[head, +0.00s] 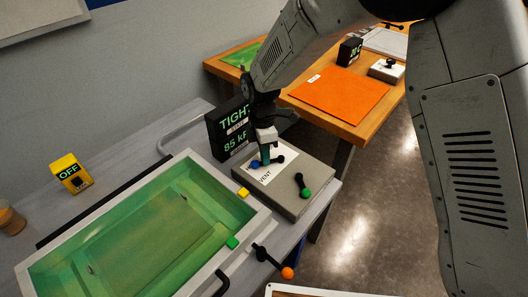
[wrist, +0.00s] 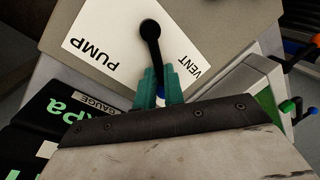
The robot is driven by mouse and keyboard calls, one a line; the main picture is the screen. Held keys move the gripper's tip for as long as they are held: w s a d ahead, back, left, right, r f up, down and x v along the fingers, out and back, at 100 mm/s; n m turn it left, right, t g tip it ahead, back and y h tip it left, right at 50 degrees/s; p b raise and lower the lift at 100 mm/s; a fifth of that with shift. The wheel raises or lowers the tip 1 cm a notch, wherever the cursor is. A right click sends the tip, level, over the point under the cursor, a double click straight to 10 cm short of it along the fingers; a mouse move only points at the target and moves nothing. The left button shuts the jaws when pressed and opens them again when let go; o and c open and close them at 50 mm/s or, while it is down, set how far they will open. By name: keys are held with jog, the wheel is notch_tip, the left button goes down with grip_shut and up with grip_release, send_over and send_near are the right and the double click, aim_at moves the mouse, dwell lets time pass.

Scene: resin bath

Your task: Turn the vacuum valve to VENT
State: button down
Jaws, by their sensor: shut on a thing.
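The vacuum valve is a black lever (wrist: 152,45) with a blue knob (head: 256,163), on a grey box (head: 306,203) with a white label (head: 283,173). In the wrist view the label reads PUMP on the left and VENT on the right. The lever runs from its black pivot (head: 280,158) down between the two words. My gripper (head: 264,158) is shut on the lever near its blue end; its teal fingers (wrist: 158,88) stand either side of it and partly hide the knob.
A black gauge (head: 229,128) reading TIGHT and 85 stands behind the valve box. A green-knobbed lever (head: 303,185) is on the box's right side. A green bath (head: 150,240) lies left, with an orange-knobbed lever (head: 270,262) at its front corner. A yellow OFF box (head: 70,174) stands at the back left.

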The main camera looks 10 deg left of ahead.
jog(key=n, duration=0.1)
jog(key=s+n, duration=0.1)
jog(key=n, duration=0.1)
jog(key=shift+s+d, duration=0.15)
jog(key=shift+d, duration=0.15)
jog(key=shift+s+d+n+t+h, duration=0.2)
jog(key=shift+s+d+n, duration=0.05)
jog(key=shift+n, duration=0.65)
jog(key=shift+s+d+n+t+h, duration=0.2)
jog(key=shift+d+n, duration=0.05)
jog(key=shift+n, duration=0.65)
jog(key=c, duration=1.5)
grip_release()
jog(key=r, duration=0.2)
jog(key=a+r, duration=0.1)
jog(key=r, duration=0.2)
jog(key=w+r, duration=0.1)
jog(key=r, duration=0.1)
jog(key=shift+a+r, duration=0.15)
jog(key=shift+r, duration=0.2)
